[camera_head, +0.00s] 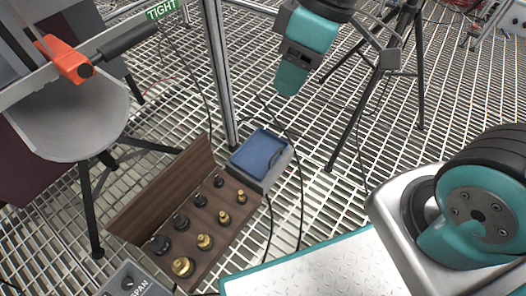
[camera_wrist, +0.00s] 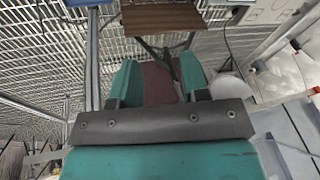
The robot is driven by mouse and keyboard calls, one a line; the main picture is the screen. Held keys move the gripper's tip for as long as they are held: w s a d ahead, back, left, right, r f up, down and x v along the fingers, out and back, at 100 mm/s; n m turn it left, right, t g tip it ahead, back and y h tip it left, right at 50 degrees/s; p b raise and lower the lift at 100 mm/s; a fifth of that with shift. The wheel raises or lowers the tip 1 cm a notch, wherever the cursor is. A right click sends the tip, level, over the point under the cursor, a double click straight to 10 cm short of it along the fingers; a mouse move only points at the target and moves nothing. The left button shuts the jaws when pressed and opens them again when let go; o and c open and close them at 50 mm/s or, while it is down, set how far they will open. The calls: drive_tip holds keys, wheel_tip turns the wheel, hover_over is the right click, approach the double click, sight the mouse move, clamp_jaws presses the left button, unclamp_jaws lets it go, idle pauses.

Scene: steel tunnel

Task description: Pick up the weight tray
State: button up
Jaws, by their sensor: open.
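The wooden weight tray (camera_head: 218,258) lies on the grated floor, lower left of centre in the head view. It holds brass and black weights in rows, and a raised wooden board (camera_head: 165,188) stands along its left side. My gripper (camera_head: 291,80) hangs at the upper middle of the head view, above and to the right of the tray and apart from it. In the wrist view the two teal fingers (camera_wrist: 159,82) are spread, with nothing between them.
A blue-topped box (camera_head: 258,152) sits behind the tray beside a metal post (camera_head: 219,75). A grey round stand (camera_head: 72,125) with an orange clamp (camera_head: 66,60) is at left. A black tripod (camera_head: 393,60) stands behind at right. Cables cross the grating. A brown board (camera_wrist: 175,17) shows in the wrist view.

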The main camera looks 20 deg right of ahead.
drive_tip(key=w+f+n, duration=0.4)
drive_tip(key=w+f, duration=0.5)
drive_tip(key=n+h+b, duration=0.3)
drive_tip(key=n+h, duration=0.1)
drive_tip(key=n, duration=0.7)
hover_over(276, 154)
wheel_tip(276, 154, down, 26)
drive_tip(key=r, duration=0.1)
drive_tip(key=f+b, duration=0.3)
drive_tip(key=f, duration=0.3)
drive_tip(key=f+b, duration=0.3)
drive_tip(key=f, duration=0.3)
drive_tip(key=shift+s+d, duration=0.1)
drive_tip(key=shift+d, duration=0.1)
drive_tip(key=f+b, duration=0.2)
drive_tip(key=f, duration=0.1)
drive_tip(key=f+b, duration=0.2)
drive_tip(key=f, duration=0.1)
drive_tip(key=shift+w+a, duration=0.15)
drive_tip(key=shift+w, duration=0.05)
drive_tip(key=shift+r, duration=0.15)
clamp_jaws()
